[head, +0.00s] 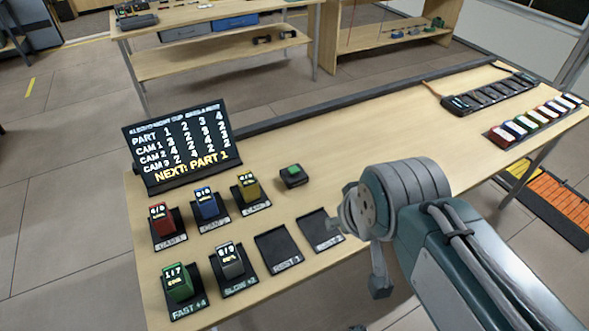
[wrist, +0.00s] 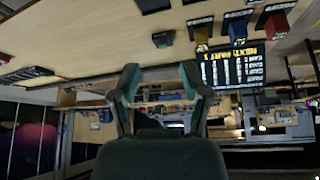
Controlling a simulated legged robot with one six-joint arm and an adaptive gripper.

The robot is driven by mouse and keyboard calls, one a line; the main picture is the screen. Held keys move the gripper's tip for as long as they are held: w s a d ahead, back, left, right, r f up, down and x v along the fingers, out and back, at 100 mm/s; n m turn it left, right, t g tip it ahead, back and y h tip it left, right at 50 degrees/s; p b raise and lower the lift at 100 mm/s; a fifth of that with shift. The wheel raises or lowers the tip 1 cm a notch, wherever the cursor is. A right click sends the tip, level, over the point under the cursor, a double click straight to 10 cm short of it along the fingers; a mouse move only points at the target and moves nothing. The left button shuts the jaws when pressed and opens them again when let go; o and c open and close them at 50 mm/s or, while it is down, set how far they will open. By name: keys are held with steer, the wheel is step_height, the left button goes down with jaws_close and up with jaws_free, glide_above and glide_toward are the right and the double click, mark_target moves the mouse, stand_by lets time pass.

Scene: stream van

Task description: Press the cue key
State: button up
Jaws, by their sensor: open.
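A small dark box with a green top (head: 293,175), which looks like the cue key, sits on the wooden table right of the sign. It also shows in the upside-down wrist view (wrist: 162,39), beyond my fingers. The dark sign (head: 180,143) lists PART and CAM rows and reads "NEXT: PART 1"; it shows in the wrist view too (wrist: 235,66). My gripper (wrist: 160,70) is open and empty, apart from the green-topped box. In the head view my arm comes in from the lower right, and the fingers cannot be made out clearly.
Red (head: 160,226), blue (head: 207,204), yellow (head: 247,188), green (head: 178,284) and grey (head: 231,262) blocks stand on dark pads. Two pads (head: 279,249) (head: 320,230) are bare. A dark strip (head: 490,95) and coloured row (head: 532,120) lie far right. The table's middle is clear.

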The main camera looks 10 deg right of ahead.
jaws_close()
stand_by(1.0)
